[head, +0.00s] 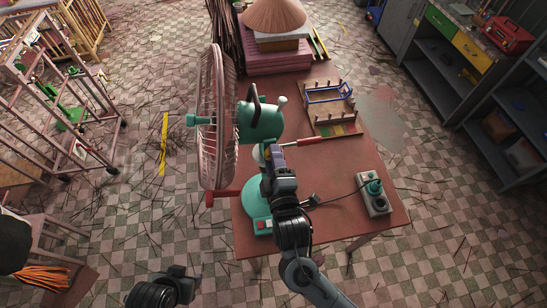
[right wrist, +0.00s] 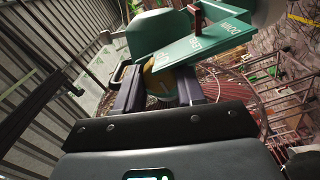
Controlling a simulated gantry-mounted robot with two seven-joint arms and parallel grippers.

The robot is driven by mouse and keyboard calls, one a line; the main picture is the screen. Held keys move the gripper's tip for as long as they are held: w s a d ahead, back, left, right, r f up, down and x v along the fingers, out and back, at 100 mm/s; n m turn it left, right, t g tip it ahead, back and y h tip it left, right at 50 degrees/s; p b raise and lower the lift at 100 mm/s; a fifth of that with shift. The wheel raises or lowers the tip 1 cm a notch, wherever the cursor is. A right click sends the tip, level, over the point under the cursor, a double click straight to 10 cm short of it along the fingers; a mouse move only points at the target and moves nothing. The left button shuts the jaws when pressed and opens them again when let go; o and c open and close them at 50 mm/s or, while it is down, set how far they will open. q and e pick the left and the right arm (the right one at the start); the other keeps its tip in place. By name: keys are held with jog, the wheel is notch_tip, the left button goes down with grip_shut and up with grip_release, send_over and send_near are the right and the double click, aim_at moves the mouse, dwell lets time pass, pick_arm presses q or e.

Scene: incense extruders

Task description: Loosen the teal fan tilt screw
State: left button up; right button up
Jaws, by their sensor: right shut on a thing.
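The teal fan (head: 262,122) stands on the table, its round pinkish cage (head: 217,120) facing left and its teal base (head: 256,200) below. My right gripper (head: 275,160) is at the fan's neck, just under the motor housing. In the right wrist view its two dark fingers are shut on a yellowish tilt screw (right wrist: 160,77), mostly hidden between them. A teal plate (right wrist: 200,42) with white lettering and a red pointer (right wrist: 197,17) sits just above the fingers. My left gripper (head: 178,285) is low at the left, away from the fan; its fingertips are unclear.
A grey power strip (head: 374,195) with a plug and cord is at the table's (head: 330,215) right. A wooden rack (head: 331,105) stands behind it. A conical pile (head: 275,18) on pink blocks is at the back. The table's front right is mostly clear.

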jog(key=shift+n, duration=0.6)
jog(key=o, duration=1)
jog(key=shift+o, duration=0.2)
jog(key=s+d+b, duration=0.1)
jog(key=s+b, duration=0.1)
jog(key=s, duration=0.8)
jog(key=shift+s+d+b, duration=0.35)
jog(key=shift+d+b, duration=0.05)
